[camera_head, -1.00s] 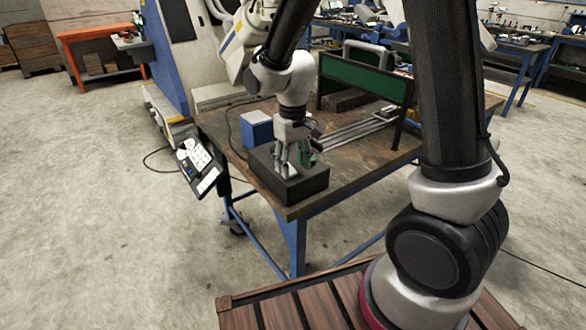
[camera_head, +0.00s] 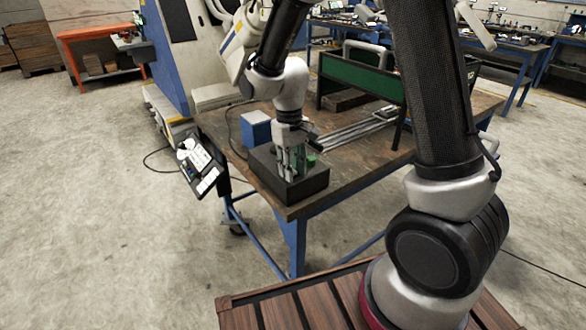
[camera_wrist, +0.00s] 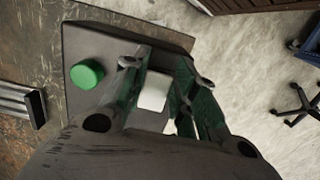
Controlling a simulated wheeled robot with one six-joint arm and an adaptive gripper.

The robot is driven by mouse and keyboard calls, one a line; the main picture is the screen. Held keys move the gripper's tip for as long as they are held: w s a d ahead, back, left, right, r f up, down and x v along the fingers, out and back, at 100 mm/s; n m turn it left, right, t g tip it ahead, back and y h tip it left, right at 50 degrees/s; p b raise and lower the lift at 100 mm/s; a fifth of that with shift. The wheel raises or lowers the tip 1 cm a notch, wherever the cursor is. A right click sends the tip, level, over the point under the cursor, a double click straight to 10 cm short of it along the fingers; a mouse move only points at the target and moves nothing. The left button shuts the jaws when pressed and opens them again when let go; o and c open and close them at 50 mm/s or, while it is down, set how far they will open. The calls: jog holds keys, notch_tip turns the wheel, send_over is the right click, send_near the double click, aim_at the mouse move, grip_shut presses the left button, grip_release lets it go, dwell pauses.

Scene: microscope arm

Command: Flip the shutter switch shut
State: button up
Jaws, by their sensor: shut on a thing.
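A black box (camera_head: 314,187) sits on the near corner of the workbench. Its top carries a green round button (camera_wrist: 87,74), which also shows beside my gripper in the head view (camera_head: 311,160). A pale block (camera_wrist: 155,92), apparently the lever of the shutter switch, stands on the same top. My gripper (camera_head: 291,172) points down over the box. In the wrist view its fingers (camera_wrist: 167,73) lie on either side of the pale block, shut on it. The fingers hide the block's base and most of it in the head view, so its exact tilt is unclear.
The wooden workbench (camera_head: 355,171) also bears a blue box (camera_head: 256,129) behind the black box, metal rails (camera_head: 355,130) and a green panel in a dark frame (camera_head: 362,78). A control panel with white keys (camera_head: 200,165) hangs left of the bench. Floor to the left is open.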

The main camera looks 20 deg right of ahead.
jog(key=g, duration=0.2)
jog(key=w+g+h, duration=0.1)
jog(key=shift+a+r, duration=0.1)
jog(key=shift+r, duration=0.2)
jog(key=o, duration=1)
jog(key=shift+r, duration=0.1)
jog(key=v, duration=1.1)
jog(key=shift+w+r, duration=0.3)
jog(key=shift+a, duration=0.1)
